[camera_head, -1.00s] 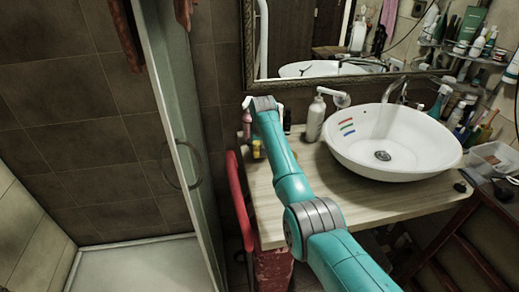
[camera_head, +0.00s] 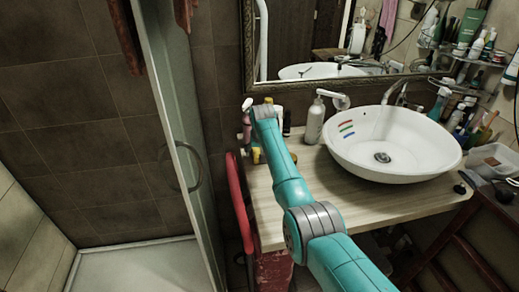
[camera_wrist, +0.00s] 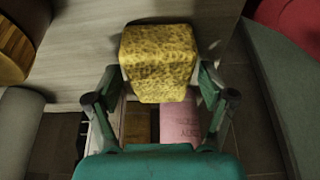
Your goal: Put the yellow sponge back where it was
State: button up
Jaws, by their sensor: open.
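My gripper (camera_wrist: 160,80) is open, with one finger on each side of the sponge's lower part. I cannot tell whether the fingers touch it. In the head view the fingers are hidden behind my arm at the counter's back left corner, where small yellow patches show.
A pink bottle (camera_wrist: 180,122) and an amber item stand just past the sponge in the wrist view. In the head view, a soap dispenser (camera_head: 315,122) and a white basin (camera_head: 440,160) stand to the right. A red chair-like item (camera_head: 240,205) is at the counter's left edge.

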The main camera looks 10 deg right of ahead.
jog(key=v, duration=1)
jog(key=shift+r, duration=0.4)
jog(key=shift+d+f, duration=0.1)
